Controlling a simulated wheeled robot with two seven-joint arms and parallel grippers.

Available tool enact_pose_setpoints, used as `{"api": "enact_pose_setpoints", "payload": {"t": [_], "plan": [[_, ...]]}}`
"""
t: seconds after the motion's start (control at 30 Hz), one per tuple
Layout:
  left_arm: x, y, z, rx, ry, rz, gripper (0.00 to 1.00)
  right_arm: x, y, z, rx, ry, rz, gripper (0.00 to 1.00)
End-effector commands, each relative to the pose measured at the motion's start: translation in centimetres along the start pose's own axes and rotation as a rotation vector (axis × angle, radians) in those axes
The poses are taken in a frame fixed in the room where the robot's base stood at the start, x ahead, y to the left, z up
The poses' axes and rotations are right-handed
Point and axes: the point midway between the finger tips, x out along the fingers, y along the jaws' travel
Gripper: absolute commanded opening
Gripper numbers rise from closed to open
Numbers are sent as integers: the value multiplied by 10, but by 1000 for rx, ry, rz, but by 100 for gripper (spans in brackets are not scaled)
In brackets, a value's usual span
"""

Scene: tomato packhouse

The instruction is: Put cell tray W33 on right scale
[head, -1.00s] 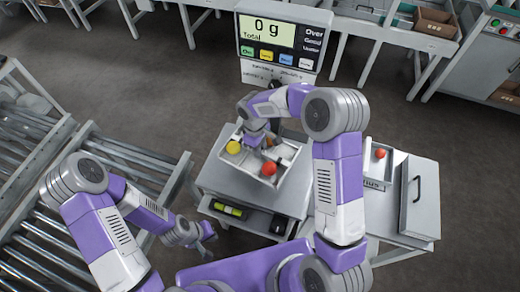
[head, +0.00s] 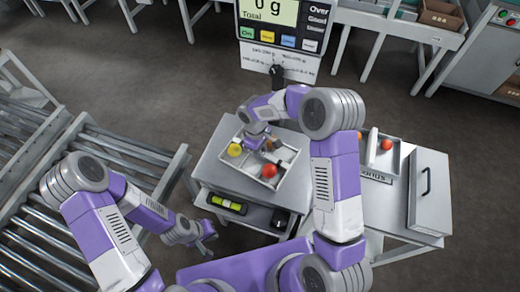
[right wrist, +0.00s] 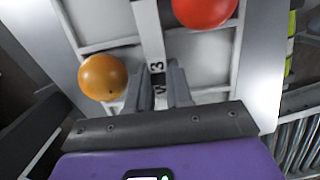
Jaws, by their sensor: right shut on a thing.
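A white cell tray (head: 246,172) is in my right gripper (head: 262,144), over the left grey worktop. It holds a yellow, a red and an orange tomato in separate cells. In the right wrist view, the gripper (right wrist: 166,84) is shut on the tray's divider (right wrist: 150,35), whose label partly reads W and 3. I cannot tell whether the tray touches the worktop. A scale display (head: 272,14) reading 0 g stands behind that worktop. My left gripper (head: 207,237) looks open and empty at the lower left, away from the tray. My right arm hides part of the scene.
Another white tray (head: 398,160) with orange-red tomatoes stands on the right worktop (head: 392,212), beside a grey box with a handle (head: 430,190). Roller conveyors (head: 50,205) lie at the left. A black-and-green device (head: 228,203) sits on a shelf below the left worktop.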

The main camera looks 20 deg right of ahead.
Motion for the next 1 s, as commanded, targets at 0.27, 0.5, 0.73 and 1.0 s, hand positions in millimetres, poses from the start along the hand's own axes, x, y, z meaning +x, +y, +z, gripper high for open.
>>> {"api": "enact_pose_setpoints", "payload": {"t": [0.27, 0.5, 0.73, 1.0], "plan": [[0, 0, 0, 0, 0, 0, 0, -1, 0, 0, 0, 1, 1, 0], [0, 0, 0, 0, 0, 0, 0, 0, 0, 0, 0, 1, 1, 0], [1, 0, 0, 0, 0, 0, 0, 2, 0, 0, 0, 1, 1, 0], [3, -1, 0, 0, 0, 0, 0, 5, 0, -1, 0, 1, 1, 25]]}}
